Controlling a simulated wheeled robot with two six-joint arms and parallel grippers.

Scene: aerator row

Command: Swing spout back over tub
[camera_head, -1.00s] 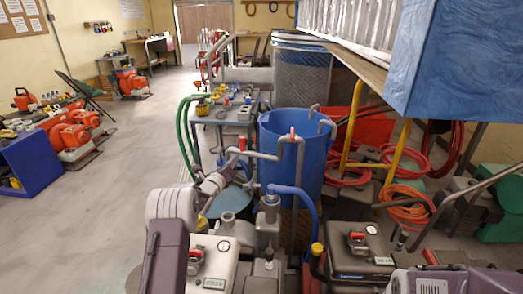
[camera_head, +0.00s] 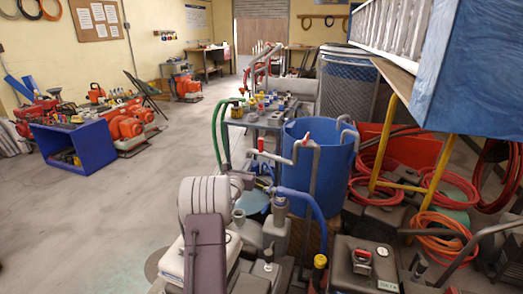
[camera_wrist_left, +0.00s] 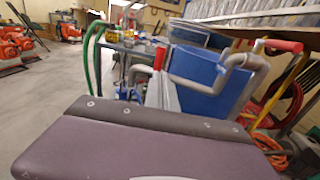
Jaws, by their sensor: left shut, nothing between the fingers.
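The blue tub (camera_head: 334,164) stands upright right of centre in the head view. The grey spout pipe (camera_head: 283,158) has a red-handled valve at its post and a red grip (camera_head: 261,145) at its left end. That end appears left of the tub's rim. The pipe also shows in the left wrist view (camera_wrist_left: 195,84), in front of the blue tub (camera_wrist_left: 196,67). My left gripper (camera_head: 245,181) is below and left of the red grip, shut and empty. Its fingertips are small and partly hidden by my arm. My right gripper is out of view.
A cart of small parts (camera_head: 266,118) stands behind the spout, with green hoses (camera_head: 220,135) at its left. A blue hose (camera_head: 310,205) and pump units (camera_head: 362,270) crowd the front. The floor at left (camera_head: 110,215) is open.

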